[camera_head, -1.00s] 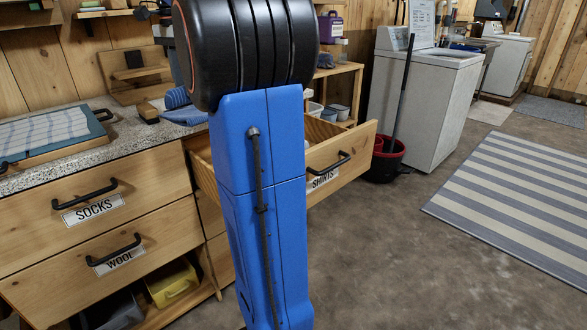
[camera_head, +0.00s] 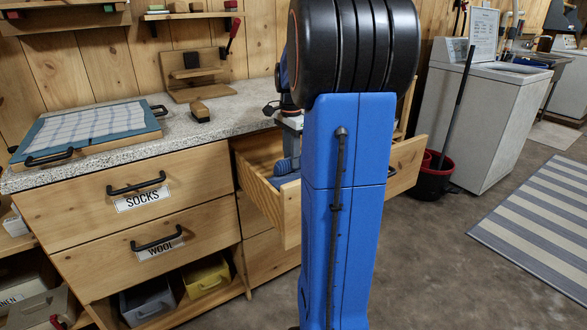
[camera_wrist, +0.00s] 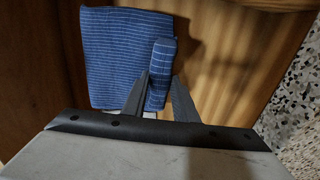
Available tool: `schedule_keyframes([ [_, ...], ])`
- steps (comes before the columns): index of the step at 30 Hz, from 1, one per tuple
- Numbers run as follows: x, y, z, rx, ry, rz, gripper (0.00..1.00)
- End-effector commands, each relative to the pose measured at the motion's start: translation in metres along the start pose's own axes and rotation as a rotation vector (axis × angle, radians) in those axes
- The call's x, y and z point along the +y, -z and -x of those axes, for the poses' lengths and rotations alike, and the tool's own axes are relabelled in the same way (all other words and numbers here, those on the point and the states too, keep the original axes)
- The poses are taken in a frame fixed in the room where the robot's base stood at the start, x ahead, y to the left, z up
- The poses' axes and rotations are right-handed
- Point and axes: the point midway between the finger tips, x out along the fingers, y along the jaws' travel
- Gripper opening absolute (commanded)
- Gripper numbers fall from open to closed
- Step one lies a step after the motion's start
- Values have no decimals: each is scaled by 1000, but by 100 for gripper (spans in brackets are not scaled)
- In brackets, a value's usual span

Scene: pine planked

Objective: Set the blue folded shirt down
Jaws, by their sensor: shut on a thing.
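The blue folded shirt (camera_wrist: 112,55) has thin pale stripes. In the wrist view it shows as a flat folded part with a raised roll (camera_wrist: 161,72) beside it. My gripper (camera_wrist: 160,92) is shut on the roll. In the head view the shirt (camera_head: 287,167) is inside the open drawer (camera_head: 268,205), low between its walls, with my gripper (camera_head: 290,145) above it. I cannot tell whether the shirt touches the drawer floor.
The speckled counter (camera_head: 225,103) carries a blue-framed board with checked cloth (camera_head: 90,127) and a wooden brush (camera_head: 200,111). Closed drawers labelled SOCKS (camera_head: 90,196) and WOOL (camera_head: 125,256) are at left.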

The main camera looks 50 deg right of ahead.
Motion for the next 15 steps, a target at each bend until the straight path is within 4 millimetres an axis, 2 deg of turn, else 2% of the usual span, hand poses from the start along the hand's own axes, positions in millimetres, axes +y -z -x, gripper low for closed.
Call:
schedule_keyframes([
  [5, 0, 0, -11, -1, -1, 0, 0],
  [12, 0, 0, -39, -1, -2, 0, 0],
  [15, 0, 0, -40, 0, 0, 0, 0],
])
